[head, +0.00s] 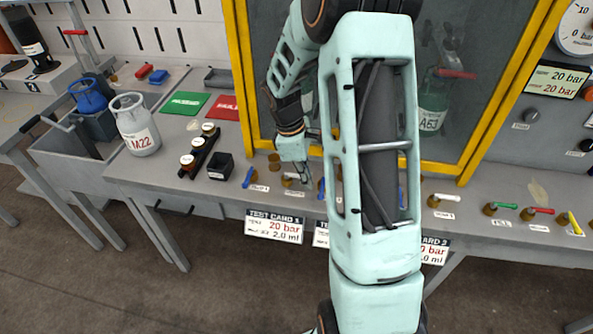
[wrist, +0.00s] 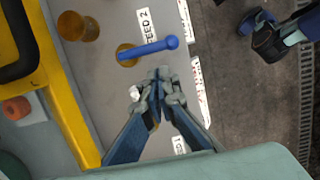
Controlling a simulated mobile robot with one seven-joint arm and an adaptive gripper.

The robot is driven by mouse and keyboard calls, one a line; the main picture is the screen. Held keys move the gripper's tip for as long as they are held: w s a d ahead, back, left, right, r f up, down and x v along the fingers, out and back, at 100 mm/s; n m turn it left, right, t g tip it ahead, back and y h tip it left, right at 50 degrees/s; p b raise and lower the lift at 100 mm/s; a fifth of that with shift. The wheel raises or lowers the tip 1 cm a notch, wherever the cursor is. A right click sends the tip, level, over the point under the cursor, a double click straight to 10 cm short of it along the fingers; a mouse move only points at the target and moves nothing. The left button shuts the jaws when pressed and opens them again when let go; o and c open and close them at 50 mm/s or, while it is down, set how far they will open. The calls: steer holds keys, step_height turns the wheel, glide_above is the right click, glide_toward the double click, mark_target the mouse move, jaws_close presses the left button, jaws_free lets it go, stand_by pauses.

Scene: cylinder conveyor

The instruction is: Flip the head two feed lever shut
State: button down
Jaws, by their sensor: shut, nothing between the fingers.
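The feed two lever is a blue handle (wrist: 150,48) on a brass base, beside the label FEED 2 (wrist: 143,24) in the wrist view. It points across the bench toward the front edge. In the head view this blue lever (head: 321,188) shows just left of my arm. My gripper (wrist: 158,80) is shut and empty. Its fingertips are just below the lever in the wrist view, with a small gap showing. In the head view my gripper (head: 302,174) hangs low over the bench, between the first two blue levers.
Another blue lever (head: 250,177) stands to the left. Yellow frame posts (head: 240,70) and a glass panel rise behind the levers. Test cards (head: 273,227) hang on the bench front. My arm hides the middle of the bench. Green, red and yellow levers (head: 535,212) stand right.

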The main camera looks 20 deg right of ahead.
mark_target(321, 190)
steer(key=shift+s+d+f, duration=0.15)
steer(key=shift+s+d, duration=0.35)
steer(key=shift+d, duration=0.15)
